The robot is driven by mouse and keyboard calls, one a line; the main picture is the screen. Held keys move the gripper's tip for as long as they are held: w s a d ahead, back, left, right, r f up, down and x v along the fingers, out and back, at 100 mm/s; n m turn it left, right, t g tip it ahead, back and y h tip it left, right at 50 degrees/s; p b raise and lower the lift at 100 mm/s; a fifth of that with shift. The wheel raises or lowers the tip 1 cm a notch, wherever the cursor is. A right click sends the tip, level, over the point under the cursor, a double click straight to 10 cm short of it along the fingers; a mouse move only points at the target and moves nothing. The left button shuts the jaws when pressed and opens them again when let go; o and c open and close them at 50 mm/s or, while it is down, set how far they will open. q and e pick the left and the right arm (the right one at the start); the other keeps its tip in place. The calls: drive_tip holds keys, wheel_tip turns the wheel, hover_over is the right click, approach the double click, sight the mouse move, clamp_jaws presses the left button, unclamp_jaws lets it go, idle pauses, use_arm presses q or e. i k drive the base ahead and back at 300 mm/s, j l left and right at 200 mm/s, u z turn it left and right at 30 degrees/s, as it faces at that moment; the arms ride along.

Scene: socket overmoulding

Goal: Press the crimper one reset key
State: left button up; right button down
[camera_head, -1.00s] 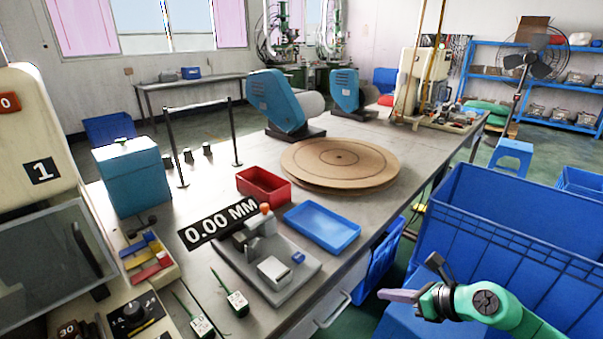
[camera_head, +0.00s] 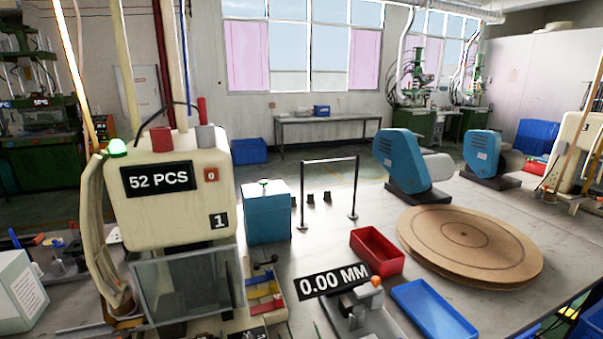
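Crimper one (camera_head: 165,215) is the cream machine left of the middle, marked with a black "1" plate (camera_head: 219,221). Its black display (camera_head: 157,179) reads "52 PCS". The small red key (camera_head: 211,174) marked "0" sits on its front face, just right of the display. A clear guard (camera_head: 187,283) covers the front below. Neither of my grippers is in view.
A blue box (camera_head: 267,213) stands right of the crimper. A red bin (camera_head: 376,252), a blue tray (camera_head: 434,310), a gauge reading "0.00 MM" (camera_head: 333,281) and a round brown turntable (camera_head: 470,243) stand further right.

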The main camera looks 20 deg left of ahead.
sight(211, 175)
drive_tip(key=u, duration=1.45)
